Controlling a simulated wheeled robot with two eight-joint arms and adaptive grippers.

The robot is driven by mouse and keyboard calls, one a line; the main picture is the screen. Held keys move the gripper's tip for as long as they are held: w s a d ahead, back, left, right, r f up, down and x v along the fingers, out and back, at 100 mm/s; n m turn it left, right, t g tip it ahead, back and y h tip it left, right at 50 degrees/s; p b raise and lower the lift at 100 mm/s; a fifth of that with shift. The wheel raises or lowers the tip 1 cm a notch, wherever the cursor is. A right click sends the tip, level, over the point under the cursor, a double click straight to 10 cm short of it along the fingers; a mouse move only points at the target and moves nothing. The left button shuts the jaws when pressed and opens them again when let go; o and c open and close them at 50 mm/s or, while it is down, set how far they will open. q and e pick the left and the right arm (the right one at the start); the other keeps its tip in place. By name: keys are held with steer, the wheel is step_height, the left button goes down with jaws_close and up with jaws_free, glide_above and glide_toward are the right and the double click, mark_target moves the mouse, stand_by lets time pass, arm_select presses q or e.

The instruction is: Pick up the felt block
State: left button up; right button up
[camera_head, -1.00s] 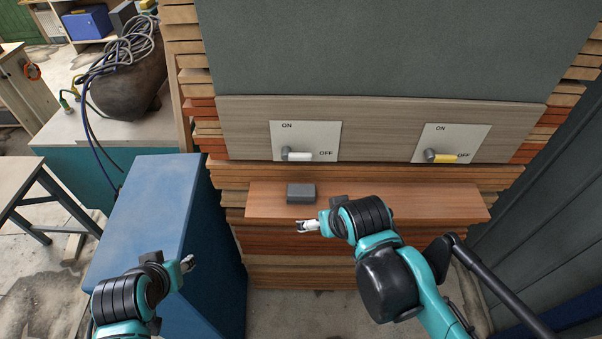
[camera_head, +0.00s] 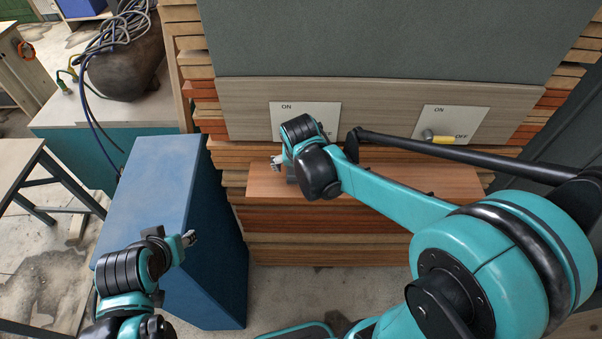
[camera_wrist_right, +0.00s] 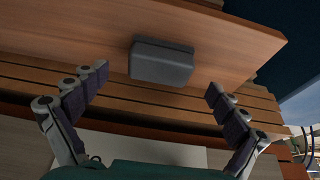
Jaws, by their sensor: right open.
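The felt block (camera_wrist_right: 161,64) is a dark grey rectangular block lying on a reddish-brown wooden shelf (camera_wrist_right: 225,38). In the right wrist view it lies beyond and between the two spread fingers of my right gripper (camera_wrist_right: 158,85), with clear gaps on both sides. In the head view the block is mostly hidden behind my right wrist, with a small dark part showing (camera_head: 291,179). My right gripper (camera_head: 277,163) is open and empty there, at the left part of the shelf. My left gripper (camera_head: 189,239) is over the blue cabinet, small and seen from the side, its opening unclear.
A panel behind the shelf carries two ON/OFF switch plates; the right one (camera_head: 449,124) has a yellow lever, and the left one (camera_head: 276,112) is partly covered by my right arm. A blue cabinet (camera_head: 163,170) stands left of the shelf. The shelf's right part (camera_head: 440,184) is free.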

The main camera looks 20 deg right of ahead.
steer(key=x, duration=0.4)
steer(key=shift+w, duration=0.1)
steer(key=c, duration=1.3)
steer(key=shift+r, duration=0.15)
steer(key=shift+r, duration=0.25)
steer(key=v, duration=0.3)
steer(key=shift+w+d+r, duration=0.1)
steer(key=shift+w+r, duration=0.05)
steer(key=shift+r, duration=0.35)
steer(key=s+r, duration=0.2)
steer(key=s, duration=0.1)
steer(key=s+r, duration=0.2)
steer(key=s, duration=0.2)
steer(key=s+r, duration=0.2)
steer(key=s, duration=0.2)
steer(key=shift+a+r+p, duration=0.2)
steer(key=shift+r+p, duration=0.05)
steer(key=shift+p, duration=0.05)
